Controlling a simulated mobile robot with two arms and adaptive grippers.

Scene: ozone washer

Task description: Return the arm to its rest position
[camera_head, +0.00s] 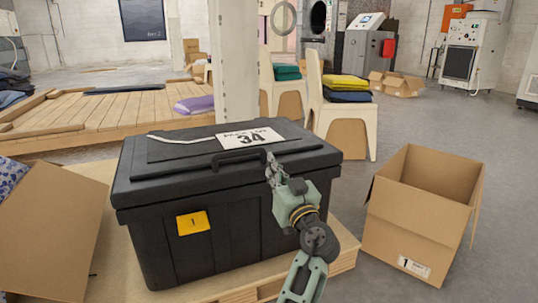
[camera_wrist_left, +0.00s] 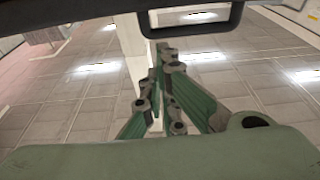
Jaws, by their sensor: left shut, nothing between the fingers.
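My left arm reaches up from the bottom of the head view. Its gripper (camera_head: 270,160) is shut and empty, with the fingertips at the right end of the handle on a black toolbox (camera_head: 210,240). I cannot tell whether they touch it. In the left wrist view the closed fingers (camera_wrist_left: 162,50) point up toward the ceiling, and the dark handle (camera_wrist_left: 190,29) crosses the top just beyond the tips. The toolbox lid is closed and carries a "34" label (camera_head: 250,138) and a yellow "1" tag (camera_head: 193,222). My right gripper is out of view.
The toolbox stands on a wooden pallet (camera_head: 345,247). An open cardboard box (camera_head: 410,235) is on the floor to the right, and another cardboard box (camera_head: 55,230) is close at the left. White chairs (camera_head: 345,118) with folded cloths and a white pillar stand behind.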

